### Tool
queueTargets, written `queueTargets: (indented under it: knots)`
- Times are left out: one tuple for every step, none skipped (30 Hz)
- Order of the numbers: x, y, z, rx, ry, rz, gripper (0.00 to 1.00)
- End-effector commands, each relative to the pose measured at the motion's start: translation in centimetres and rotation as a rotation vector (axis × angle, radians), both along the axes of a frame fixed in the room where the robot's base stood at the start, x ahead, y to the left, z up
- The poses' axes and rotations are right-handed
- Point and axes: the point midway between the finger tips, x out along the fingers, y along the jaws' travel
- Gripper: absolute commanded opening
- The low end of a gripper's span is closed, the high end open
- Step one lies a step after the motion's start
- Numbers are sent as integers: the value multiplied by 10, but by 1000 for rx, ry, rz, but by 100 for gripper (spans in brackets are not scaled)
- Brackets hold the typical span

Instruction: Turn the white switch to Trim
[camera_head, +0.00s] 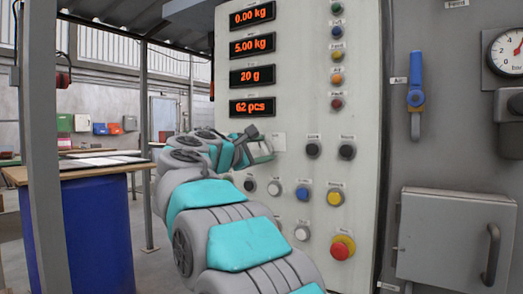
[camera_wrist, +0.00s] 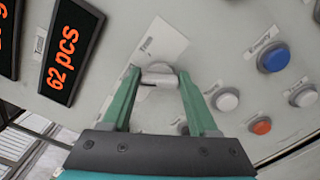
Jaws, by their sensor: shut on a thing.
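The white switch (camera_wrist: 160,79) is a pale knob on the panel, seen between my two green fingers in the wrist view. A white label (camera_wrist: 156,44) lies beside it; its text is too small to read, so I cannot tell which position the knob points to. My gripper (camera_wrist: 160,74) is shut on the switch, one finger on each side. In the head view my gripper (camera_head: 262,150) reaches the light panel (camera_head: 295,110) right of the displays' lower end, and the switch is hidden there.
Two black knobs (camera_head: 330,151) sit right of my gripper. Below are a blue button (camera_head: 303,193), a yellow button (camera_head: 335,197) and a red emergency stop (camera_head: 342,247). A red-digit display (camera_head: 252,106) is above. A blue-handled valve (camera_head: 416,95) and a grey box (camera_head: 455,237) stand right.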

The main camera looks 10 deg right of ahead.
Motion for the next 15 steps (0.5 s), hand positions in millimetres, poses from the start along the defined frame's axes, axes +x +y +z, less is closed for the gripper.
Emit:
queueTargets:
  knots:
    - [0, 0, 0, 1, 1, -1, 47]
    - [0, 0, 0, 1, 1, -1, 44]
    - [0, 0, 0, 1, 1, -1, 39]
    - [0, 0, 0, 1, 1, -1, 36]
    - [0, 0, 0, 1, 1, -1, 33]
    - [0, 0, 0, 1, 1, -1, 28]
    - [0, 0, 0, 1, 1, -1, 25]
    - [0, 0, 0, 1, 1, -1, 21]
    - [0, 0, 0, 1, 1, -1, 17]
    - [0, 0, 0, 1, 1, -1, 14]
    - [0, 0, 0, 1, 1, -1, 10]
    - [0, 0, 0, 1, 1, -1, 6]
    - [0, 0, 0, 1, 1, -1, 4]
    - [0, 0, 0, 1, 1, -1, 4]
    - [0, 0, 0, 1, 0, 0, 4]
